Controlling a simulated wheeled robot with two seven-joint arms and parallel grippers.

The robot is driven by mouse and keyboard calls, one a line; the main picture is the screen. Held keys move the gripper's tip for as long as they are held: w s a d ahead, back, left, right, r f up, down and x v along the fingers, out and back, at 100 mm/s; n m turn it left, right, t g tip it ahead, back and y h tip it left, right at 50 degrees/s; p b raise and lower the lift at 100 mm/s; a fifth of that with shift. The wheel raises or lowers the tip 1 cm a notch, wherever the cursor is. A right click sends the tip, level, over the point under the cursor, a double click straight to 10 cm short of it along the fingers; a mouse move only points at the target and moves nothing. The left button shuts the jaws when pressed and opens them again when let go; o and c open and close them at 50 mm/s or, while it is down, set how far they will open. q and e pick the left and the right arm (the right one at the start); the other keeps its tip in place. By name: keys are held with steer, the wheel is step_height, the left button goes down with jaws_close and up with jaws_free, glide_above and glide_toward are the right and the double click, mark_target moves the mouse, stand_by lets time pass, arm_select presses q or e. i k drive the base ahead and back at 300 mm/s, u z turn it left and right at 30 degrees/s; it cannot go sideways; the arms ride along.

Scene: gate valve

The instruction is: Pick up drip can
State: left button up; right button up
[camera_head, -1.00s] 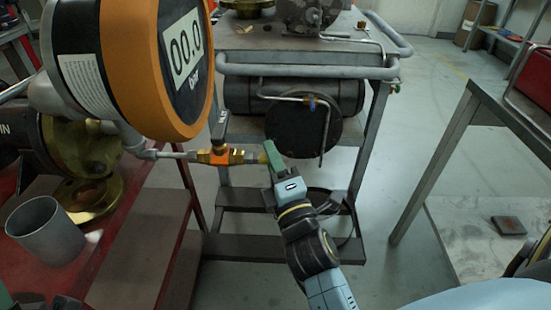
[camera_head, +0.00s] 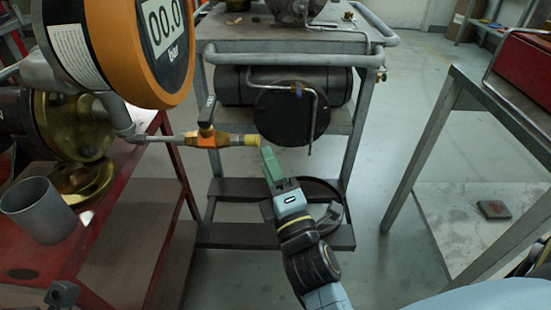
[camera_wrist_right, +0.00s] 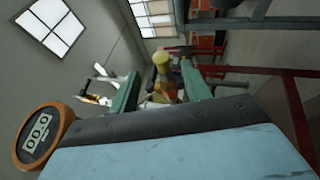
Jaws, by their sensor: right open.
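The drip can is most likely the grey open-topped cup (camera_head: 40,212) standing upright on the red bench at the left of the head view. My right gripper (camera_head: 268,160) is well to the right of the cup, below and right of the yellow pipe end (camera_head: 250,140). Its green fingers also show in the right wrist view (camera_wrist_right: 162,85), spread apart with nothing held between them. The yellow end (camera_wrist_right: 161,60) appears beyond the gap there. I cannot tell the exact distance to it.
An orange pressure gauge (camera_head: 125,45) hangs over the red bench (camera_head: 110,225), on a line with an orange-bodied valve (camera_head: 207,139). A brass flange (camera_head: 80,178) sits behind the cup. A grey trolley (camera_head: 290,47) stands behind, another table (camera_head: 480,85) at right. Floor lies between them.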

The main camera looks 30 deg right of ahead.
mark_target(42, 212)
steer(key=k, duration=1)
